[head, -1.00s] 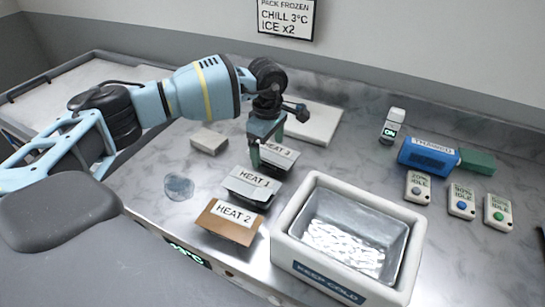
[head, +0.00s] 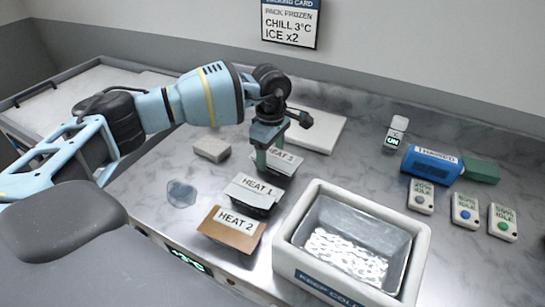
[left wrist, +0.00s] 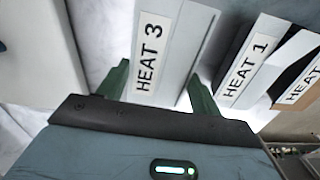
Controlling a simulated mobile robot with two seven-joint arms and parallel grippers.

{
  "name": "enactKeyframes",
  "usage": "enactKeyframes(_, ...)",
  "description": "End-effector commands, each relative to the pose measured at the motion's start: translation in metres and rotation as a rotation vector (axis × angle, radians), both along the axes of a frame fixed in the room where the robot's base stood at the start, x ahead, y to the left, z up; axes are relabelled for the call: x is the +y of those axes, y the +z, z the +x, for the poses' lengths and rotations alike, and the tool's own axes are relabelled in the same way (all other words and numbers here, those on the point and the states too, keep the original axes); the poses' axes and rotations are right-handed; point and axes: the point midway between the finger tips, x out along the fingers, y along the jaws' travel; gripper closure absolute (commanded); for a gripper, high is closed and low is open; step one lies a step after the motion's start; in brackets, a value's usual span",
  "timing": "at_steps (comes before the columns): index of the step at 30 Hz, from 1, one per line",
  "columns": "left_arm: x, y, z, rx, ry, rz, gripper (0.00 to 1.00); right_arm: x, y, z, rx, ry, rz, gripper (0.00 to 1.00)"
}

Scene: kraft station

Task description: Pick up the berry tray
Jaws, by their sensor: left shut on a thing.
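The HEAT 3 tray (head: 285,164) is a pale, lidded tray with a white label, on the counter behind the HEAT 1 tray. My left gripper (left wrist: 160,85) has its two green fingers on opposite sides of the HEAT 3 tray (left wrist: 168,45) and is shut on it. In the head view the gripper (head: 272,150) points down and hides part of that tray. The HEAT 1 tray (head: 252,196) is pale and the HEAT 2 tray (head: 230,231) has a brown top. No berries show, so I cannot tell which is the berry tray. My right gripper is out of view.
A white cold box (head: 413,262) marked KEEP COLD stands at front right. A pale block (head: 212,148), a clear round item (head: 181,194) and a flat white slab (head: 318,133) lie around the trays. A blue device (head: 431,164) and several small button boxes are at right.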

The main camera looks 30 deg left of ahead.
Motion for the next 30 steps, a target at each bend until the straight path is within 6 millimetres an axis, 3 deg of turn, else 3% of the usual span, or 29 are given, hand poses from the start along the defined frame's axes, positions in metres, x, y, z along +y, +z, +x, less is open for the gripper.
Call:
enactKeyframes(9,0.000,0.057,0.001,-0.004,0.000,-0.001,0.61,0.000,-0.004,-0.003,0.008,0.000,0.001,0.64)
enactKeyframes(15,0.000,0.085,0.001,-0.002,0.000,-0.001,0.61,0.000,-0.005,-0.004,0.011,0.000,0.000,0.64)
enactKeyframes(30,0.000,0.094,0.000,-0.001,0.000,-0.001,0.61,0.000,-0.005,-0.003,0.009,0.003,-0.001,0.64)
